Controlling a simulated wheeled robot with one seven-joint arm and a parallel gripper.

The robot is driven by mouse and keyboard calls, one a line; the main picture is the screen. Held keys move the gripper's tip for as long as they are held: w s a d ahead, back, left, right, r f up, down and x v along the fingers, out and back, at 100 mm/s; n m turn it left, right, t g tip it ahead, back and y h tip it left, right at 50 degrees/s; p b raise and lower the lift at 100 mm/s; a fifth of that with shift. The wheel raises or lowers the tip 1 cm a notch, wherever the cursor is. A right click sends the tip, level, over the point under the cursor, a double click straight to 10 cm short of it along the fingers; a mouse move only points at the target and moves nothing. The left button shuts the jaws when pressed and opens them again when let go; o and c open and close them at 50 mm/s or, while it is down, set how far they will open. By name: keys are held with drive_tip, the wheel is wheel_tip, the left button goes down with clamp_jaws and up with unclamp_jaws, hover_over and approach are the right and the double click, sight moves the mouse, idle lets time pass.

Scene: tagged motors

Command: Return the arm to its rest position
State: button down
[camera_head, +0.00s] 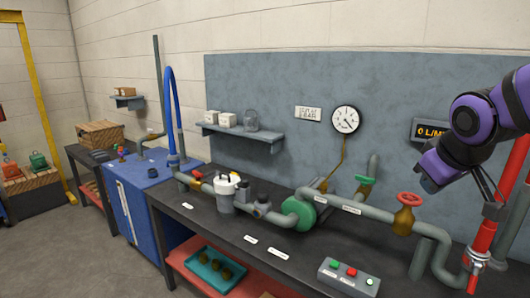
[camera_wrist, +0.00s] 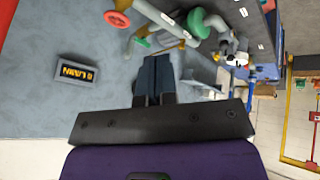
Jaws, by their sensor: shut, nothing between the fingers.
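My arm is purple and black and comes in from the right in the head view. My gripper (camera_head: 427,186) hangs to the right of the gauge, in front of the grey-blue wall panel. It is apart from the pipes and close above the red handwheel (camera_head: 409,199) in the picture. In the wrist view my gripper (camera_wrist: 153,62) shows its two dark fingers side by side, shut and empty. The wrist view is turned over, with the bench at the top.
A dark bench (camera_head: 203,211) carries pipes, a green pump (camera_head: 299,215) and a button box (camera_head: 347,279). A round gauge (camera_head: 345,120) and a lit display (camera_head: 431,131) are on the wall panel. A red pipe (camera_head: 485,236) stands at the right.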

drive_tip(key=s+r+m, duration=0.1)
drive_tip(key=s+m, duration=0.1)
drive_tip(key=s, duration=0.5)
drive_tip(key=s+a+r+m+g+y, duration=0.1)
drive_tip(key=s+r, duration=0.1)
drive_tip(key=s, duration=0.6)
drive_tip(key=shift+s+a+m, duration=0.15)
drive_tip(key=shift+a+m, duration=0.1)
drive_tip(key=shift+m, duration=0.15)
